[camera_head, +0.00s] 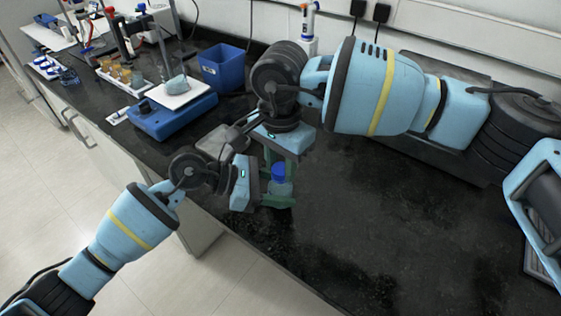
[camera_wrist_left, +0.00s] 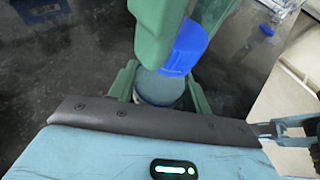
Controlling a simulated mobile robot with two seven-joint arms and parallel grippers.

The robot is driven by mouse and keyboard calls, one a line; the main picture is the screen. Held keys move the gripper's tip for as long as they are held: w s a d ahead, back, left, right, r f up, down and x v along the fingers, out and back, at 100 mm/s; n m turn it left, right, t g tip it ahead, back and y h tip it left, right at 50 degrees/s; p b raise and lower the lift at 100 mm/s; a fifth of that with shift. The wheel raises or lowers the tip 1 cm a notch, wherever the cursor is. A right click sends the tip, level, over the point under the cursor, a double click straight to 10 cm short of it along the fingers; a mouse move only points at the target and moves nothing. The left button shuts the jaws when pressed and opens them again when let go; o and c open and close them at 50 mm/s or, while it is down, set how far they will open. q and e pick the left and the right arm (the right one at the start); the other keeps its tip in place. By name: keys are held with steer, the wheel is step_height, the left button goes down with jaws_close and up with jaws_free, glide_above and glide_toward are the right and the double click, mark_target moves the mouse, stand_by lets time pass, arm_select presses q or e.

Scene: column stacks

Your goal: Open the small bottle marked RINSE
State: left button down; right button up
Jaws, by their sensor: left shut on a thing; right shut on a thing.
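A small clear bottle (camera_head: 281,188) with a blue cap (camera_head: 279,170) is near the front edge of the dark bench. In the left wrist view the bottle body (camera_wrist_left: 157,88) and blue cap (camera_wrist_left: 184,48) show close up. No RINSE marking can be read. My left gripper (camera_head: 278,194) is shut around the bottle body from the left, its green fingers on either side. My right gripper (camera_head: 280,165) reaches down from above and is shut on the cap. The cap is at the top of the bottle; I cannot tell whether it is loose. Fingers partly hide both.
A white bottle with an orange top (camera_head: 309,25) stands by the wall.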

mark_target(281, 168)
steer(key=n, duration=1.3)
steer(key=shift+n, duration=0.3)
steer(key=shift+r, duration=0.3)
steer(key=shift+r, duration=0.75)
steer(key=shift+r, duration=0.1)
steer(key=shift+r, duration=2)
arm_select(q)
steer(key=c, duration=0.6)
jaws_free()
